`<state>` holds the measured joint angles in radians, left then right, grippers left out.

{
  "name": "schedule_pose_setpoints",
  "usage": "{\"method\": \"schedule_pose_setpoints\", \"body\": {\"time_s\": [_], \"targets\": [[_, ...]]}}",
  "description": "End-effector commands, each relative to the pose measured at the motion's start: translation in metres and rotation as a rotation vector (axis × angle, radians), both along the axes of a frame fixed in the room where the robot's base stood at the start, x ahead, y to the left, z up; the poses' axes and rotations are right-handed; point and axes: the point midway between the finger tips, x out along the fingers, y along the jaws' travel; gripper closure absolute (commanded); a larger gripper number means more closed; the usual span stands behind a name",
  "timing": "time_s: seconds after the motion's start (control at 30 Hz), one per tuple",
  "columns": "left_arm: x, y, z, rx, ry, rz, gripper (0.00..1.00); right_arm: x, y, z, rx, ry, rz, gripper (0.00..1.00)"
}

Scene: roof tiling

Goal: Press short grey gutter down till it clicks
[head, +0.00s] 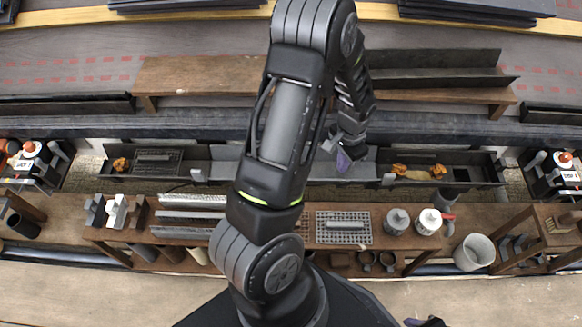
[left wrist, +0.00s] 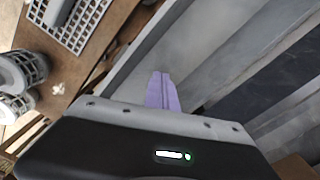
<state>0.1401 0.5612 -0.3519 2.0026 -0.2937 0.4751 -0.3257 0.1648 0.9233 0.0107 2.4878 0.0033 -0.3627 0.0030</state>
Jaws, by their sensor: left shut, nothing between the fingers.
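The short grey gutter (head: 224,153) lies in line between two dark gutter lengths along the eave, and my left arm hides its middle. My left gripper (head: 343,160) points down at the right part of the grey gutter, its purple fingertips shut and empty. In the left wrist view the shut purple fingers (left wrist: 162,92) stand out against a grey channel surface (left wrist: 185,55). I cannot tell whether the tips touch the gutter. Part of my right gripper (head: 424,322) shows at the bottom edge of the head view, its jaws unclear.
Dark gutters with orange-brown leaf clumps (head: 121,164) (head: 438,170) lie on both sides. Below is a wooden bench (head: 384,222) with a grid tray (head: 344,240), white-topped pots (head: 429,221) and grey strips (head: 190,215). A white bucket (head: 474,252) stands at right.

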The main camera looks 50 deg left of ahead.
Motion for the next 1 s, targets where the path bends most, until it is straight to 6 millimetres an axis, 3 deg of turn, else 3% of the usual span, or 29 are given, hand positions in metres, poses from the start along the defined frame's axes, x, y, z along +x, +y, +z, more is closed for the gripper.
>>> {"method": "schedule_pose_setpoints", "body": {"time_s": [1.0], "targets": [[0.0001,0.0000,-0.0078,0.000,0.000,0.000,1.00,0.0000,0.0000,-0.0059,0.000,0.000,0.000,0.64]]}}
